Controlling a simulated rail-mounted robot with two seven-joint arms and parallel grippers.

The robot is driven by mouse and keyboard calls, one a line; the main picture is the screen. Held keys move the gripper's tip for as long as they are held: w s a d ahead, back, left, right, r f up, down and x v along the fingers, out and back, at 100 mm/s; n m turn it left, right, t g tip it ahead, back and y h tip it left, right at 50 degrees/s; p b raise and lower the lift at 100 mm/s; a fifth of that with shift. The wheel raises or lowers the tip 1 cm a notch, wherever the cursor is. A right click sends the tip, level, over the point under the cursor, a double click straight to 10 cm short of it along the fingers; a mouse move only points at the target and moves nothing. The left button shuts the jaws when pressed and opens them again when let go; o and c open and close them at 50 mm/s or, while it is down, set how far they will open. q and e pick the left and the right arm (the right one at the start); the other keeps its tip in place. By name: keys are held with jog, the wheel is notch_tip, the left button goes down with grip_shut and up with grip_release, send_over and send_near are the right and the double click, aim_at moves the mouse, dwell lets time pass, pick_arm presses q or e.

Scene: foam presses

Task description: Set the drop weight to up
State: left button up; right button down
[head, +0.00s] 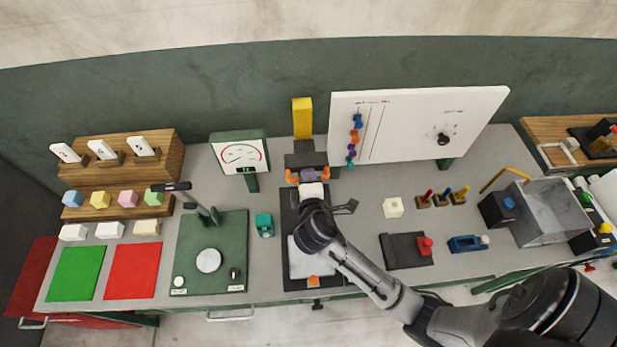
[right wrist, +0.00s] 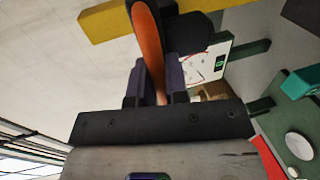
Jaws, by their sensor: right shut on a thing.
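The drop weight appears to be the dark block (head: 306,158) with an orange handle (head: 321,173), low in front of the yellow post (head: 302,118) on the dark press base (head: 289,215). My right gripper (head: 308,176) reaches in over the base and is shut on the orange handle. In the right wrist view the orange handle (right wrist: 149,45) runs between the two dark fingers of the gripper (right wrist: 155,88). The yellow post (right wrist: 105,20) shows behind it there. The gripper and arm hide part of the press. My left gripper is in neither view.
A dial gauge (head: 240,154) stands left of the press, with a green plate tester (head: 209,255) in front. A white board (head: 415,120) stands behind to the right. A cream block (head: 392,207) and a clear-walled box (head: 550,212) are on the right.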

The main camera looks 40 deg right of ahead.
jog(key=shift+r, duration=0.5)
jog(key=c, duration=1.2)
grip_release()
jog(key=shift+f, duration=0.1)
jog(key=shift+o, duration=0.3)
jog(key=shift+f, duration=0.1)
jog(key=b+v, duration=0.2)
jog(key=v, duration=1.1)
jog(key=shift+s+a+b, duration=0.2)
jog(key=shift+s+b, duration=0.15)
